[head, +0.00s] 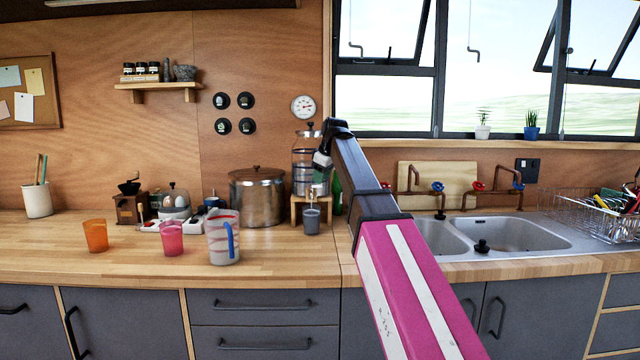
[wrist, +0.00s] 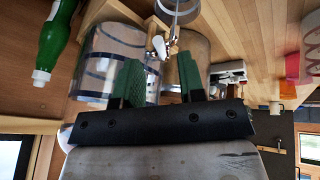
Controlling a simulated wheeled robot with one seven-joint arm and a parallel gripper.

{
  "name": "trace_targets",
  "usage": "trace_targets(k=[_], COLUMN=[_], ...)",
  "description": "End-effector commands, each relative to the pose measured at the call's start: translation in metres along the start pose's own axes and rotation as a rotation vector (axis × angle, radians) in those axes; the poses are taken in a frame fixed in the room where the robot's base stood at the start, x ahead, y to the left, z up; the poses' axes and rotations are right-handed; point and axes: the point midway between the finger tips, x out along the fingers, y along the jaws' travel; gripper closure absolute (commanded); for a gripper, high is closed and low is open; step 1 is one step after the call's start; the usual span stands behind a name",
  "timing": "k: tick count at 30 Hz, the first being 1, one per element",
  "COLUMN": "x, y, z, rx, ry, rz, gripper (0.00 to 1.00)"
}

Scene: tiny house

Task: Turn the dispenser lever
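The glass dispenser (head: 305,150) stands on a small wooden stand (head: 297,204) on the counter. In the wrist view, which is turned over, the dispenser (wrist: 104,62) is on the left, with its metal tap and lever (wrist: 158,46) near the middle. My gripper (head: 321,160) is in front of the dispenser and partly covers it in the head view. In the wrist view my gripper (wrist: 159,74) is open, its two green-padded fingers apart. The lever shows in the gap between the fingertips, with no visible grip on it. Exact contact cannot be told.
A grey cup (head: 312,221) stands below the tap. A steel pot (head: 257,198) is left of the dispenser, and a green bottle (wrist: 54,38) is beside it on the other side. A measuring jug (head: 222,240) stands front left. The sink (head: 510,235) is right.

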Motion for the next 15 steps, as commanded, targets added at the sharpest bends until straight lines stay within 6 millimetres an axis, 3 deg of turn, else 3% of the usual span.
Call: trace_targets(k=[6, 15], x=[0.023, 0.028], y=[0.000, 0.000], z=[0.000, 0.000], rx=[0.000, 0.000], ry=[0.000, 0.000], rz=[0.000, 0.001], gripper=[0.64, 0.64])
